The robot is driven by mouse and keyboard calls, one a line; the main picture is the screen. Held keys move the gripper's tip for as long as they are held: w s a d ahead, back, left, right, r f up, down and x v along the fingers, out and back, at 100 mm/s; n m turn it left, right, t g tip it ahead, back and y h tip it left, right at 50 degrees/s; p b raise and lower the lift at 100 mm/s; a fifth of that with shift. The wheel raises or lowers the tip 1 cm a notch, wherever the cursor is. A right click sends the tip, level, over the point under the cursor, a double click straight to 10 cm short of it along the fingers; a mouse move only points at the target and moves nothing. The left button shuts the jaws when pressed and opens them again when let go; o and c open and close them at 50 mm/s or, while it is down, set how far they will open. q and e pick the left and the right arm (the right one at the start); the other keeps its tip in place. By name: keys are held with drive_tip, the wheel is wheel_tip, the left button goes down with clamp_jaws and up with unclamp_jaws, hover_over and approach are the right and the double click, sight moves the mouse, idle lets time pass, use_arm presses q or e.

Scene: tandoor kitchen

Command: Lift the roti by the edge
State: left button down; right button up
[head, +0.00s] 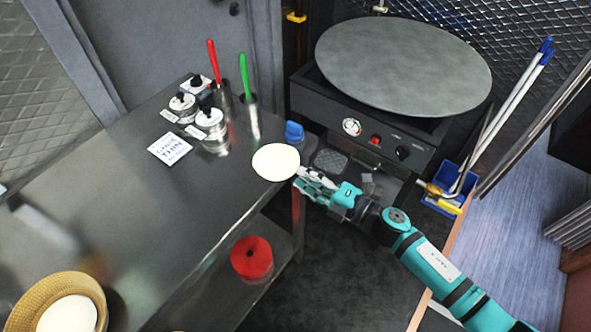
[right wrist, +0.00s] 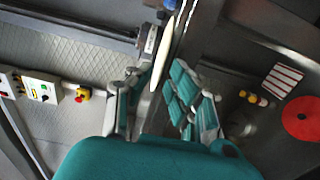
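The roti (head: 276,161), a pale flat disc, lies at the far right corner of the steel table, its right edge at or slightly past the table edge. My right gripper (head: 300,178) is at the roti's lower right rim. In the right wrist view the roti (right wrist: 161,57) shows nearly edge-on, a thin pale sliver in line with the gap between the fingers. The right gripper (right wrist: 158,95) is open there, with a finger on each side and clear space between them. I cannot tell whether a finger touches the roti. My left gripper is not in view.
The steel table (head: 130,215) holds jars, red and green-handled tools and a card (head: 169,148). A woven basket (head: 30,296) with a pale disc is at lower left. A round griddle (head: 405,65) stands behind. A blue bin (head: 449,185) is right. A red roll (head: 251,257) sits below.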

sight(298, 167)
drive_tip(key=shift+x, duration=1.3)
drive_tip(key=shift+c, duration=0.3)
clamp_jaws()
wheel_tip(298, 167, up, 3)
drive_tip(key=p, duration=0.2)
drive_tip(key=shift+p, duration=0.4)
drive_tip(key=shift+f, duration=0.2)
drive_tip(key=s+d+r+p, duration=0.3)
drive_tip(key=s+d+r, duration=0.2)
drive_tip(key=s+d, duration=0.3)
drive_tip(key=d, duration=0.3)
drive_tip(key=shift+s, duration=0.35)
